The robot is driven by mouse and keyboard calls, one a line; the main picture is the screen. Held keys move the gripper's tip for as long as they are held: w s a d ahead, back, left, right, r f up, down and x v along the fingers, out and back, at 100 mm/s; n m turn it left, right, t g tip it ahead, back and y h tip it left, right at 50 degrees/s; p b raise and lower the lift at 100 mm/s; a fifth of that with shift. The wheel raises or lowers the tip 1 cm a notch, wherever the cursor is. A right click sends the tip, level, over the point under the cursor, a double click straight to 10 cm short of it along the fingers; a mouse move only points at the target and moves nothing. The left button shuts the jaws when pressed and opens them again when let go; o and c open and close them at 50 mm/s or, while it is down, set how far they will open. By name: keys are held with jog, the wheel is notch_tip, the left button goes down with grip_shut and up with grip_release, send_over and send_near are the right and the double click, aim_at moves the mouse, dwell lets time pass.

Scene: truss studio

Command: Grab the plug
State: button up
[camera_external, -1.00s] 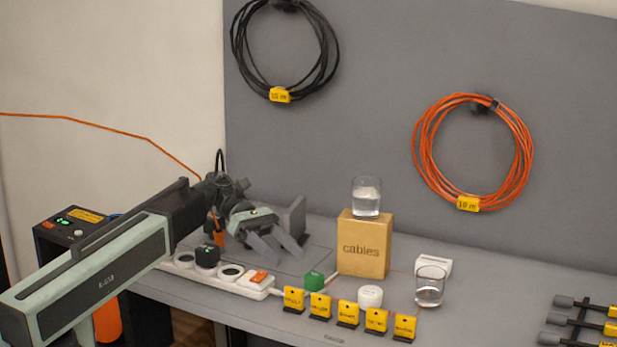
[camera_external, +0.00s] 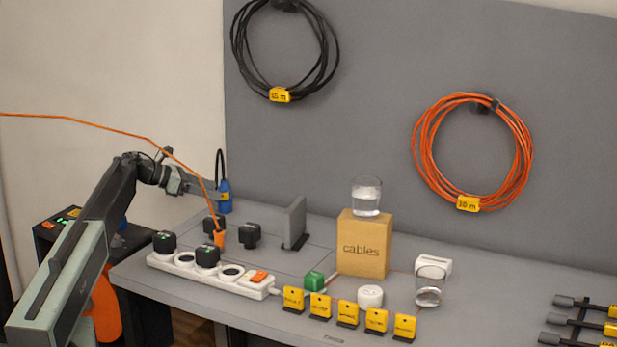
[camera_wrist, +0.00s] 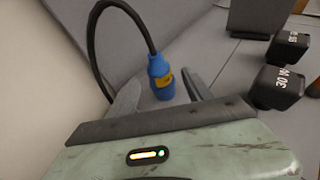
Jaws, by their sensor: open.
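A blue plug (camera_external: 224,196) with a yellow label and a black looped cable stands upright at the back left of the bench. It also shows in the wrist view (camera_wrist: 161,80). My gripper (camera_external: 212,191) is beside it on its left, with the fingers pointing at it. In the wrist view my gripper (camera_wrist: 159,93) is open, and the plug appears between the two fingers. I cannot tell whether a finger touches it. An orange plug (camera_external: 218,239) on an orange cable stands nearer the front.
Black adapters (camera_external: 249,235) stand right of the plugs, some marked 30 W in the wrist view (camera_wrist: 277,86). A white power strip (camera_external: 207,276) lies in front. A grey upright plate (camera_external: 294,222) and a cables box (camera_external: 364,245) with a glass (camera_external: 367,197) stand further right.

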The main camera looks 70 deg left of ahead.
aim_at(235, 210)
jog(key=shift+b+x, duration=0.5)
jog(key=shift+x, duration=0.6)
jog(key=b+x, duration=0.1)
jog(key=x, duration=0.4)
jog(key=shift+w+f+b, duration=0.1)
jog(key=shift+w+b, duration=0.25)
jog(key=shift+b, duration=0.05)
grip_shut()
jog(key=shift+r, duration=0.2)
notch_tip(235, 210, up, 10)
jog(key=p, duration=1)
jog(key=shift+r+p, duration=0.15)
jog(key=shift+p, duration=0.15)
